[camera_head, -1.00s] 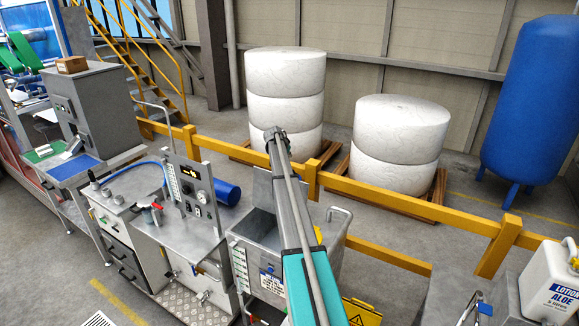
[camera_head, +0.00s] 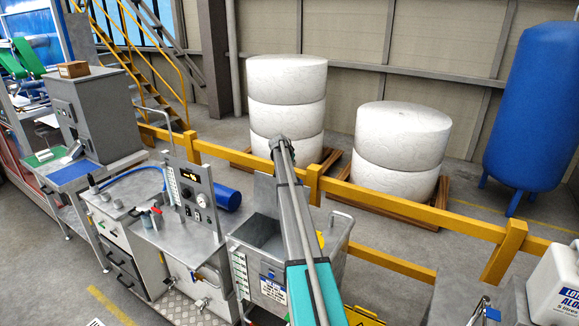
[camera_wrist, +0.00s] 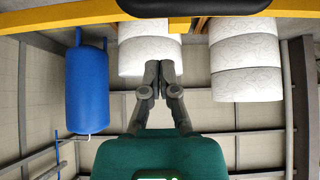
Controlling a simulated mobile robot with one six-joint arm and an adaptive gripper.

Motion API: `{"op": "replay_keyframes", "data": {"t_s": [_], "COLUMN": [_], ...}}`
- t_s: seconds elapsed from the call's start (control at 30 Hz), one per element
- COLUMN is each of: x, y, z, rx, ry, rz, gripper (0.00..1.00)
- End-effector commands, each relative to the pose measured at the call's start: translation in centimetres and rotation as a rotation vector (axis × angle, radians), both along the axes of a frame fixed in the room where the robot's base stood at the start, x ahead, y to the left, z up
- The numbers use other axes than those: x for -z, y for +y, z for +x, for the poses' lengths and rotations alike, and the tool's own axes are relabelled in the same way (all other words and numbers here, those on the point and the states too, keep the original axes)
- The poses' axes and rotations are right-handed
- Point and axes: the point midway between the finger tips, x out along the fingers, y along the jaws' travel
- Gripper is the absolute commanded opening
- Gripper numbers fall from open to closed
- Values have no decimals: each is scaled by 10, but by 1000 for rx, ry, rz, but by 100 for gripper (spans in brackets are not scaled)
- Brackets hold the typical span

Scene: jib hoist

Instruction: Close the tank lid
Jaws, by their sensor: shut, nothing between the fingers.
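The tank (camera_head: 262,236) is an open grey metal box in the lower middle of the head view, with its dark inside showing. A grey panel, apparently its lid (camera_head: 264,190), stands raised at the tank's back edge, partly hidden by my arm. My gripper (camera_head: 279,142) is at the far end of my arm, higher in the picture than the lid, in front of the white stack. In the wrist view my gripper (camera_wrist: 158,68) has its fingers together with nothing between them. The lid and tank do not show in the wrist view.
A yellow rail (camera_head: 400,210) runs behind the tank. White round stacks (camera_head: 287,95) (camera_head: 402,150) stand on pallets beyond it. A control panel (camera_head: 190,190) stands left of the tank. A blue vessel (camera_head: 530,105) and a white canister (camera_head: 555,285) are at the right.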

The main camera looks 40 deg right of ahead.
Motion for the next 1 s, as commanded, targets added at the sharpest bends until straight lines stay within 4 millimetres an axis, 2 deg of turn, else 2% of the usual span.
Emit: {"op": "replay_keyframes", "data": {"t_s": [0.03, 0.53, 0.6, 0.7, 1.0], "x": [8, 46, 41, 41, 41], "y": [-4, -34, -19, -9, 4], "z": [2, 13, 5, 1, -4], "rx": [0, 1, 0, 0, 1], "ry": [0, -1, 0, 0, 0], "rz": [0, 0, 0, 0, 0], "gripper": [0, 0, 0, 0, 0]}}
